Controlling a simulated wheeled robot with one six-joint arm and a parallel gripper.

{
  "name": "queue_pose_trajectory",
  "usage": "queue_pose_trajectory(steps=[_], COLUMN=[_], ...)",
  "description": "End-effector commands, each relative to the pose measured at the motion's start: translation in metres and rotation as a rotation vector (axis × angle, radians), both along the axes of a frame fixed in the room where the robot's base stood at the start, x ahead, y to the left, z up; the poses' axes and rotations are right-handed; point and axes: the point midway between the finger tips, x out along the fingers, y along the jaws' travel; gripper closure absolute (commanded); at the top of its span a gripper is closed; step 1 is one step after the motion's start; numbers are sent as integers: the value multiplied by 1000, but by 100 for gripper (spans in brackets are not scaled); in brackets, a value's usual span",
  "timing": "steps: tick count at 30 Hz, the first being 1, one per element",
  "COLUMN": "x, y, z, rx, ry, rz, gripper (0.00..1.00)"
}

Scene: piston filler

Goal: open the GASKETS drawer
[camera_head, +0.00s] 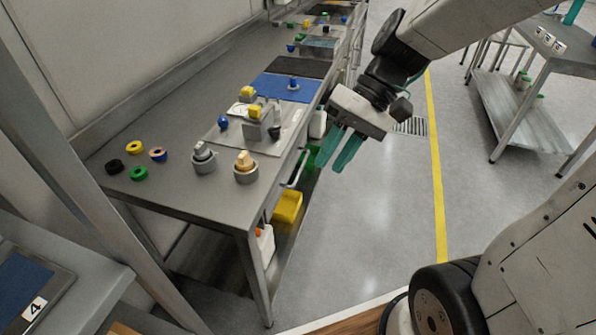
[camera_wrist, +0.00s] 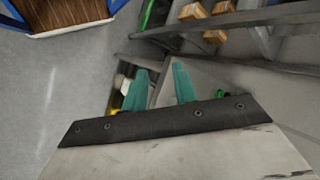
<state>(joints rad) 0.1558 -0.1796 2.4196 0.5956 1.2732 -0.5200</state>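No GASKETS label is readable in either view. A grey bar handle (camera_head: 298,170) shows on the front edge of the long grey bench (camera_head: 200,219) in the head view; I cannot tell which drawer it belongs to. My gripper (camera_head: 330,169) has two teal fingers and hangs over the aisle, to the right of the handle and apart from it. The fingers also show in the wrist view (camera_wrist: 161,69), spread with a gap and nothing between them. The drawer's front is not clearly visible.
Rings and small fittings stand on the bench top. A yellow bin (camera_head: 288,207) and a white container (camera_head: 265,246) sit below it. A yellow floor line (camera_head: 435,150) runs along the open aisle. A shelved table (camera_head: 515,100) stands at the right.

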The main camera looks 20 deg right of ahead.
Motion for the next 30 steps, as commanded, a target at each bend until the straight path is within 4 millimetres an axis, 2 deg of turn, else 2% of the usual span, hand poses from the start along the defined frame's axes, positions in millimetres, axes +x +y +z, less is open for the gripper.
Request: queue_pose_trajectory(steps=[1, 8, 14, 18, 24, 27, 30], x=[15, 90, 154, 190, 217, 221, 224], y=[2, 5, -15, -39, -73, -83, -89], z=[-10, -56, -116, -170, -241, -264, -275], rx=[69, 380, 584, 673, 708, 707, 703], ry=[23, 9, -70, -151, -258, -291, -311], rz=[-18, -137, -320, -475, -665, -721, -751], gripper=[72, 72, 72, 72, 72, 72, 72])
